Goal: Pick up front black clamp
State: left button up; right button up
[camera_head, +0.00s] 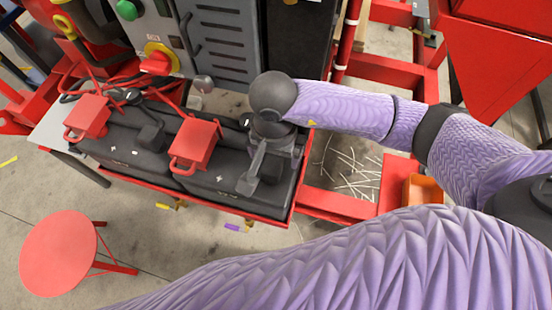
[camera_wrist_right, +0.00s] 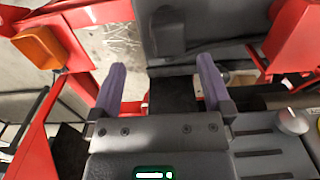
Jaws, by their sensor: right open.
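The front black clamp (camera_head: 252,172) is at the right end of the black battery-like boxes, partly covered by my right gripper (camera_head: 272,138) above it. In the right wrist view the black clamp (camera_wrist_right: 168,32) stands on a dark box, beyond the fingertips. My right gripper's two purple fingers (camera_wrist_right: 160,78) are spread with an empty gap between them, apart from the clamp. Another black clamp (camera_head: 150,136) sits farther left. My left gripper does not show.
Two red clamps (camera_head: 196,144) (camera_head: 88,115) sit on the black boxes (camera_head: 222,194). A grey control panel (camera_head: 150,38) rises behind. An orange part (camera_head: 424,190) and red frame (camera_head: 335,205) are at the right. A red stool (camera_head: 58,254) stands front left.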

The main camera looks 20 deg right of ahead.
aim_at(272, 164)
jog(key=f, duration=0.2)
jog(key=f+b, duration=0.1)
jog(key=f, duration=0.2)
jog(key=shift+w+a, duration=0.2)
jog(key=f+b, duration=0.1)
jog(key=f, duration=0.1)
jog(key=w+f, duration=0.1)
jog(key=f, duration=0.1)
jog(key=shift+w+d+f+b, duration=0.15)
jog(key=shift+d+f+b, duration=0.05)
jog(key=shift+b, duration=0.2)
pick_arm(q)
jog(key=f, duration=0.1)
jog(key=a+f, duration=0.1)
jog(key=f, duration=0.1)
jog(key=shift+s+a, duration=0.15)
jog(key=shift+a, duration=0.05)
pick_arm(e)
jog(key=shift+r, duration=0.1)
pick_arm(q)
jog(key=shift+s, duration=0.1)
pick_arm(e)
grip_shut()
